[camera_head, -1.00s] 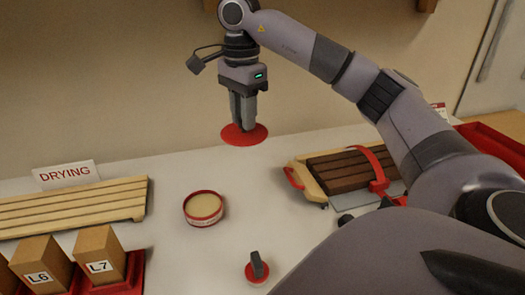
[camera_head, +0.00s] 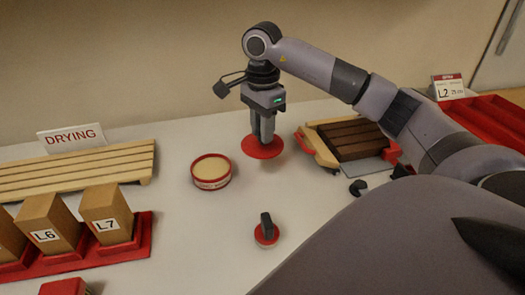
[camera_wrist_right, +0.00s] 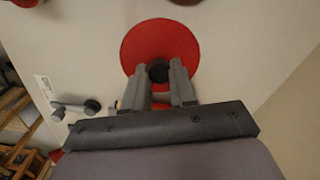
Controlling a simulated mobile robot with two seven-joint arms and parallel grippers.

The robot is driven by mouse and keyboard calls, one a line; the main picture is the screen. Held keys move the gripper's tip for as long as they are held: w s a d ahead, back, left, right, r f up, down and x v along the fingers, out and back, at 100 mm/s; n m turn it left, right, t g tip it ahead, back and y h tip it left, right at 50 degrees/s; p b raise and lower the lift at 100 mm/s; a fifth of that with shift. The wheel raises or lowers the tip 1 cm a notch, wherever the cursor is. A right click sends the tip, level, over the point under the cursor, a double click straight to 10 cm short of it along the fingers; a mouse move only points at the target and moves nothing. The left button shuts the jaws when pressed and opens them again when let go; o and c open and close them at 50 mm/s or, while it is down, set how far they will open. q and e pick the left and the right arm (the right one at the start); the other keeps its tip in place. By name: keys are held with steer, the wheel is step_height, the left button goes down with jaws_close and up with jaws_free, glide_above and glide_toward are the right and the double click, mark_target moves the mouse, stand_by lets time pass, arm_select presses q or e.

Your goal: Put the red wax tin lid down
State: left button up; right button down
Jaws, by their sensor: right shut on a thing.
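The red wax tin lid (camera_head: 262,148) is a flat red disc, held level by my right gripper (camera_head: 263,138). In the right wrist view the fingers (camera_wrist_right: 162,88) are shut on the dark knob at the middle of the lid (camera_wrist_right: 160,38). The lid is just above the pale bench or touching it; I cannot tell which. The open wax tin (camera_head: 211,172), red-rimmed with cream wax inside, stands to the left of the lid, apart from it. My left gripper is not in view.
A small red disc with a dark upright handle (camera_head: 266,231) stands nearer the front. A wooden board with dark slats (camera_head: 350,140) lies right of the lid. The slatted drying rack (camera_head: 80,170) and labelled blocks (camera_head: 106,214) are at left. Bare bench lies around the tin.

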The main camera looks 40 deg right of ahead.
steer(key=shift+f, duration=3.45)
steer(key=shift+f, duration=0.15)
steer(key=c, duration=0.9)
jaws_free()
step_height(320, 180, up, 12)
steer(key=shift+r, duration=0.2)
steer(key=shift+s, duration=0.15)
